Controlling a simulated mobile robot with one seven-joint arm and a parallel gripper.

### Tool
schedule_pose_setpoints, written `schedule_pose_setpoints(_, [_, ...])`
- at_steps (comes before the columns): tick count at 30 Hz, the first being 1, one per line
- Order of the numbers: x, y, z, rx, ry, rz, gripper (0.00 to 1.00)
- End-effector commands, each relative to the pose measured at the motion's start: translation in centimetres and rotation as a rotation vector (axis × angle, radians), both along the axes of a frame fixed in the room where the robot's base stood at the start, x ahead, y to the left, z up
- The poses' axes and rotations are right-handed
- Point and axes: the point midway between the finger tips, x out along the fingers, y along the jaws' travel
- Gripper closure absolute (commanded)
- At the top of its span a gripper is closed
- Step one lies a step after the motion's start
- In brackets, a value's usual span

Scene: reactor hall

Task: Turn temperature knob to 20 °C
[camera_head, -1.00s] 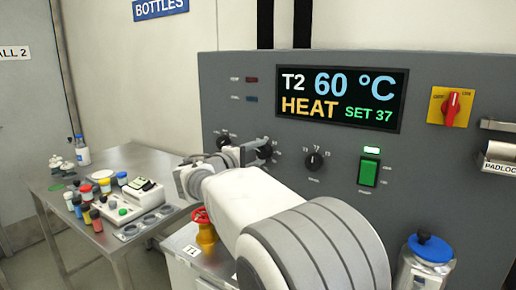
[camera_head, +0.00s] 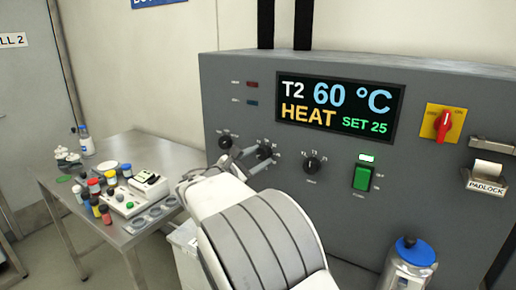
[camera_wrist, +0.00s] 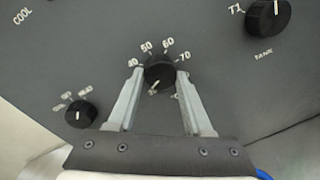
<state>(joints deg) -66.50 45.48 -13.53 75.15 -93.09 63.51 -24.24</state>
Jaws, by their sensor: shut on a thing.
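The temperature knob (camera_wrist: 160,72) is black and round, with marks such as 50, 60 and 70 around it in the wrist view. My gripper (camera_wrist: 158,78) is shut on it, one finger on each side. The knob's pale pointer faces down and slightly left; the mark there is not readable. In the head view the knob (camera_head: 265,152) is partly behind my gripper (camera_head: 256,158). The display (camera_head: 338,108) reads T2, 60 °C, HEAT, SET 25.
A tank knob (camera_head: 312,164) is to the right of the held knob, and another black knob (camera_head: 225,142) is to its left. A green switch (camera_head: 362,178) and a red rotary switch (camera_head: 444,122) are further right. A metal table (camera_head: 142,222) with bottles stands left.

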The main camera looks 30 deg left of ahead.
Motion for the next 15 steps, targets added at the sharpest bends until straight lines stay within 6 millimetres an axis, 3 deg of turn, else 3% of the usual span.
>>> schedule_pose_setpoints(15, [0.02, -0.07, 0.14, -0.340, 0.027, 0.000, 1.00])
